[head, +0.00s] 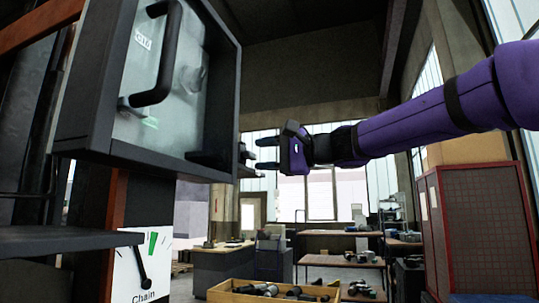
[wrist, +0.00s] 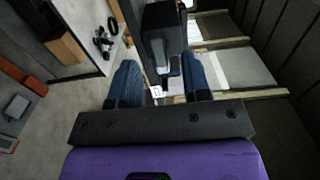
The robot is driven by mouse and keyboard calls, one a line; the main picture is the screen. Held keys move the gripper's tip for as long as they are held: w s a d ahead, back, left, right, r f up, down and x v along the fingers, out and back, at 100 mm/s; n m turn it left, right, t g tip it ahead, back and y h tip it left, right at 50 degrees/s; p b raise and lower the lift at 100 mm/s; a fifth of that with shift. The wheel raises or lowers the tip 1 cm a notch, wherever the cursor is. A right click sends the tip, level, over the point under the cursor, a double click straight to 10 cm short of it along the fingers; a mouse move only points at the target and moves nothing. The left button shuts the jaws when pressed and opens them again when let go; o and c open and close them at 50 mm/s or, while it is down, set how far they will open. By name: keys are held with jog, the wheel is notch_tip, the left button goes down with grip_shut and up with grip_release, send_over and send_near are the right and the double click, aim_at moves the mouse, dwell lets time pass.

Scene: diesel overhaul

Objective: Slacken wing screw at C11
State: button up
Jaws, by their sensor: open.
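My gripper (head: 266,153) is in the middle of the head view, just right of the dark-framed box with a glass front (head: 222,95). Its two fingers are apart, pointing left at the box's side. In the wrist view my gripper (wrist: 160,68) shows two blue fingers spread around a small dark grey fitting (wrist: 173,65) beneath a black block (wrist: 163,25). This fitting may be the wing screw; its shape is unclear. A small white label (wrist: 157,91) sits by it, too small to read. I cannot tell whether either finger touches the fitting.
The box front has a black bar handle (head: 158,60) and a small label. A white dial panel marked "Chain" (head: 143,265) is below. A red-framed mesh cabinet (head: 480,225) stands right. A wooden crate of parts (head: 225,291) and benches lie beyond, with open floor.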

jog(key=shift+x, duration=1.2)
grip_shut()
jog(key=shift+d+n, duration=0.1)
jog(key=shift+n, duration=2.3)
jog(key=shift+n, duration=0.3)
jog(key=n, duration=0.4)
